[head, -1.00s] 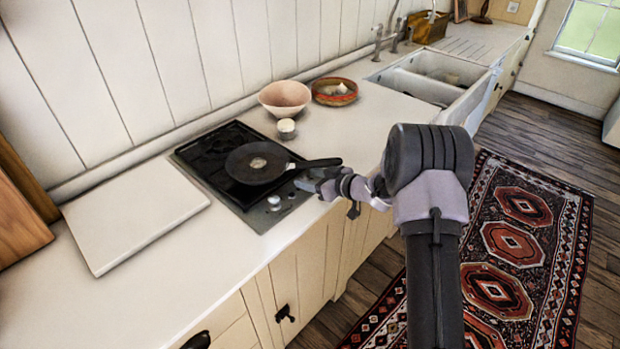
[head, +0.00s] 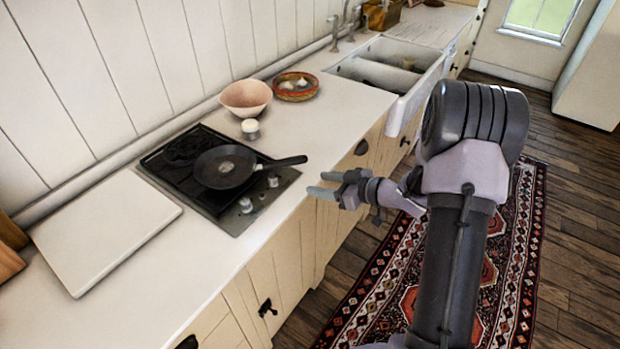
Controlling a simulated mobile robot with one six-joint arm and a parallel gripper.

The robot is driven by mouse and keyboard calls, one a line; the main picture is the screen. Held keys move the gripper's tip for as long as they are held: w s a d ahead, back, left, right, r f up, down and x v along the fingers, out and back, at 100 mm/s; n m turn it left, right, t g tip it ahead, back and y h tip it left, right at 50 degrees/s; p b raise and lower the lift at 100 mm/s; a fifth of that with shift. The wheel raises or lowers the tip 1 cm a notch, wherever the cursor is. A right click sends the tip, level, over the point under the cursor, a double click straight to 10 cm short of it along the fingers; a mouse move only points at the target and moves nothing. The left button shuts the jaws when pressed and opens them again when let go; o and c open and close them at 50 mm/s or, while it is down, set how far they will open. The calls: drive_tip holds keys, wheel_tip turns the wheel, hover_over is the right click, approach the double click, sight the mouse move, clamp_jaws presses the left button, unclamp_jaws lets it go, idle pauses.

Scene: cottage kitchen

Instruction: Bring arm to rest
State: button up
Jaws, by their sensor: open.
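My gripper (head: 327,184) is open and empty, beside the front edge of the counter, with its two fingers pointing left toward the hob. It is apart from the black frying pan (head: 222,170), which sits on the dark hob (head: 180,155) with its handle pointing right toward the counter edge. My arm stretches from the lower right and its large upper joint hides part of the rug and floor.
A pink bowl (head: 245,97), a small white-topped jar (head: 250,130) and a red-rimmed basket (head: 296,87) stand behind the hob. A white board (head: 105,230) lies at left. A sink (head: 385,65) is farther back. The patterned rug (head: 345,318) covers the floor beside the cabinets.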

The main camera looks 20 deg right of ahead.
idle(0.4)
drive_tip(key=w+d+r+m+t+h+b, duration=0.15)
drive_tip(key=d+r+m+h, duration=0.25)
drive_tip(key=r+h, duration=0.5)
drive_tip(key=s+a+r+m+g+h+b, duration=0.1)
drive_tip(key=s+r+m+b, duration=0.15)
drive_tip(key=s+r, duration=0.3)
drive_tip(key=s+a+m+g+y, duration=0.1)
drive_tip(key=s+a+g, duration=0.1)
drive_tip(key=s+a, duration=0.3)
drive_tip(key=s+a+f+m+g+y+b, duration=0.1)
drive_tip(key=s+a, duration=0.5)
drive_tip(key=s, duration=0.6)
drive_tip(key=s+a+m+g+y, duration=0.2)
drive_tip(key=s+a, duration=0.4)
drive_tip(key=s, duration=0.3)
drive_tip(key=shift+f+m+g, duration=0.15)
drive_tip(key=shift+m+g, duration=0.2)
drive_tip(key=shift+m, duration=0.2)
drive_tip(key=shift+d, duration=0.1)
